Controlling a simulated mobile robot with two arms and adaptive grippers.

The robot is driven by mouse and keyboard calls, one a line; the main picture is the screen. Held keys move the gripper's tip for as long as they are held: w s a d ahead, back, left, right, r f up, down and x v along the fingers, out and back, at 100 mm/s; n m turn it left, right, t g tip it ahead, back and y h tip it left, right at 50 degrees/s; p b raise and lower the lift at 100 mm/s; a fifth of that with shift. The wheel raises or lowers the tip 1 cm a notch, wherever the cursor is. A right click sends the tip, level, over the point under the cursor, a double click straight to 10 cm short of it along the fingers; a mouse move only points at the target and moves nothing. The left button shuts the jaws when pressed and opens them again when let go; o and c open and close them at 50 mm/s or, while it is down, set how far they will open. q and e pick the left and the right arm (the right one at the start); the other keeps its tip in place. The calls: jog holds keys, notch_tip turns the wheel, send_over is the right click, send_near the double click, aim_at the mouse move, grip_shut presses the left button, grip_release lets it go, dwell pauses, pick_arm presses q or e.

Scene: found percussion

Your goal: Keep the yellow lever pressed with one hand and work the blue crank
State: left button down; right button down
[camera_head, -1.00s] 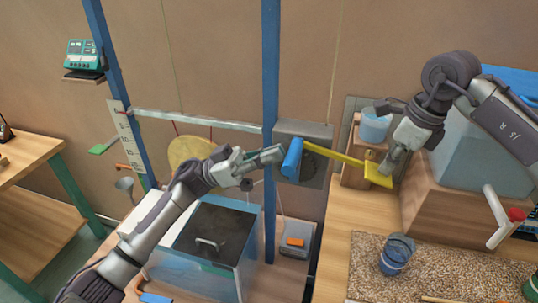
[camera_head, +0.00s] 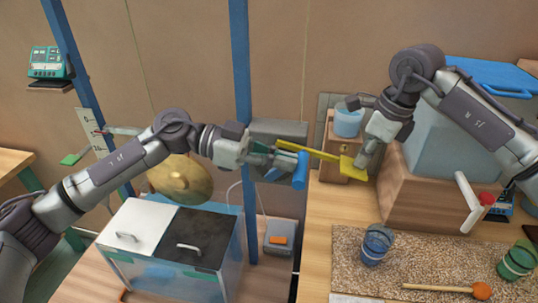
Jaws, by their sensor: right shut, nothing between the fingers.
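The blue crank handle (camera_head: 300,171) is a short upright cylinder on the right side of a grey box (camera_head: 282,128). My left gripper (camera_head: 286,165) reaches in from the left in front of that box, with its fingertips at the handle. Whether its fingers are closed around the handle is unclear. The yellow lever (camera_head: 322,154) runs to the right from the box and ends in a flat yellow pad (camera_head: 347,172). My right gripper (camera_head: 361,166) is shut and empty, with its tips down at the pad, seemingly touching it. The crank's hub is mostly hidden.
A blue post (camera_head: 241,60) stands behind my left wrist. A gold gong (camera_head: 181,179) hangs below my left forearm. A lidded bin (camera_head: 128,233) stands below. A speckled mat (camera_head: 430,262) holds a blue cup (camera_head: 376,245), a green cup (camera_head: 517,261) and a mallet (camera_head: 480,291).

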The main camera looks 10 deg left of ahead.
aim_at(301, 172)
pick_arm(q)
jog(key=shift+d+f+y, duration=0.4)
jog(key=shift+d+y, duration=0.4)
jog(key=shift+y, duration=0.1)
jog(key=shift+d+f, duration=0.75)
jog(key=shift+d, duration=0.15)
jog(key=shift+d+f+y, duration=0.4)
jog(key=shift+d+y, duration=0.15)
jog(key=shift+y, duration=0.15)
notch_tip(301, 172, down, 14)
jog(key=a+y, duration=0.1)
jog(key=y, duration=0.5)
jog(key=shift+r+y, duration=0.2)
jog(key=shift+y, duration=0.1)
jog(key=shift+a+f+y, duration=0.4)
jog(key=shift+a+y, duration=0.25)
jog(key=shift+y, duration=0.15)
jog(key=shift+d, duration=0.15)
dwell(0.6)
